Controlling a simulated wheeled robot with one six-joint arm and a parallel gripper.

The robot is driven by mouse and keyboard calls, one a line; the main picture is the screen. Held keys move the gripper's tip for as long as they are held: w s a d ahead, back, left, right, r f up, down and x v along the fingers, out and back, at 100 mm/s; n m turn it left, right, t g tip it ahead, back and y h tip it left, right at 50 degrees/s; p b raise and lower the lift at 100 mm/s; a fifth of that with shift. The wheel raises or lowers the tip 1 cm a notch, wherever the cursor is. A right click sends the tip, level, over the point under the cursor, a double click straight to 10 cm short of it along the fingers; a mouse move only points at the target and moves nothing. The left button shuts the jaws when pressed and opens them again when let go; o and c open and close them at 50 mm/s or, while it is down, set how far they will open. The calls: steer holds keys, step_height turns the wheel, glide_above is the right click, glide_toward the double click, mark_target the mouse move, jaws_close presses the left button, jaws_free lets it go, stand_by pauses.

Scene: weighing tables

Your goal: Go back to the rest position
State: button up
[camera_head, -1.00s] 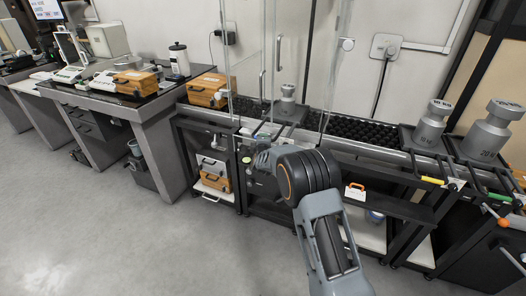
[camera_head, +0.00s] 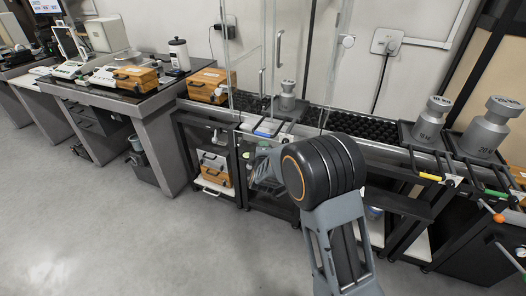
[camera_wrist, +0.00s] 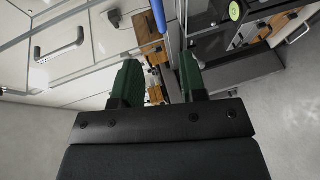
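My gripper (camera_wrist: 160,76) shows in the wrist view as two green fingers set apart, with nothing held between them. In the head view my arm reaches from the bottom edge, in front of the conveyor bench. A glass enclosure (camera_head: 297,60) with metal handles stands just beyond the arm. A grey cylindrical weight (camera_head: 287,98) sits behind the glass. In the wrist view, pale panels with a metal handle (camera_wrist: 60,49) lie to the left.
Two large grey weights (camera_head: 431,122) (camera_head: 490,130) stand on trays at the right. A dark table (camera_head: 125,92) with balances and a wooden case (camera_head: 135,78) is at the left. Another wooden case (camera_head: 207,86) stands beside the glass. The grey floor (camera_head: 110,235) is clear at the lower left.

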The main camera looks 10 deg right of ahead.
stand_by(0.3)
step_height(320, 180, down, 6)
steer(key=s+a+m+g+y, duration=0.2)
steer(key=s+m+g, duration=0.1)
steer(key=m+g, duration=0.1)
steer(key=s+r+m+g+y+p, duration=0.1)
steer(key=s+r+m+g+p, duration=0.2)
steer(key=s, duration=0.4)
steer(key=s+d+r+m+g+p, duration=0.2)
steer(key=s+d+r+m+p, duration=0.2)
steer(key=s+r+p, duration=0.4)
steer(key=s+d+r+m+g+h+p, duration=0.1)
steer(key=s+d+r+m+g+p, duration=0.2)
steer(key=s+d+r+p, duration=0.4)
steer(key=s+r+m+p, duration=0.1)
steer(key=s+r, duration=0.3)
steer(key=r, duration=0.3)
steer(key=s+r+p, duration=0.1)
steer(key=s+r, duration=0.3)
steer(key=r, duration=0.3)
steer(key=shift+r+m, duration=0.15)
steer(key=shift+m, duration=0.25)
